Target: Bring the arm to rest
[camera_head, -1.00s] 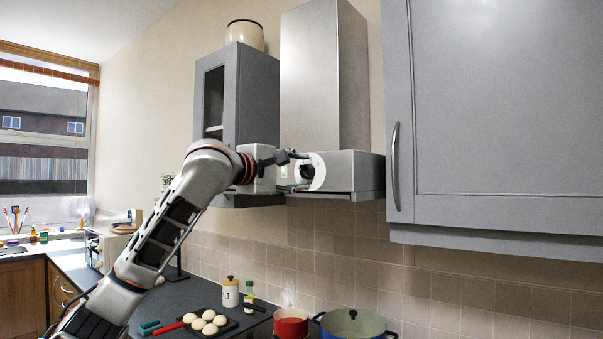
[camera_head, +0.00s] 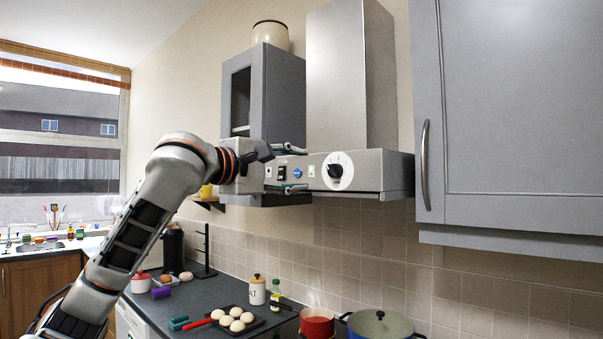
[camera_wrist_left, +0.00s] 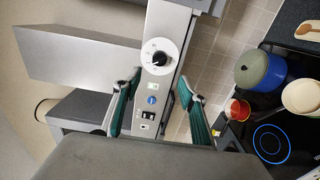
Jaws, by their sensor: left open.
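My left arm comes in from the lower left of the head view and reaches up to the front of a grey range hood (camera_head: 370,172). My left gripper (camera_head: 298,168) is open and empty, with its two green-padded fingers apart in front of the hood's control strip. The strip carries a black knob on a white round plate (camera_head: 337,171), a blue button and a black switch. In the left wrist view the open fingers (camera_wrist_left: 158,85) stand on either side of the strip, with the knob (camera_wrist_left: 160,58) beyond the tips. My right gripper is not in view.
Grey wall cabinets (camera_head: 520,110) flank the hood. On the dark counter (camera_head: 215,290) below are a tray of pale round items (camera_head: 236,318), a salt jar (camera_head: 257,291), a red pot (camera_head: 317,323) and a blue pot (camera_head: 380,325). Open air lies left of my arm.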

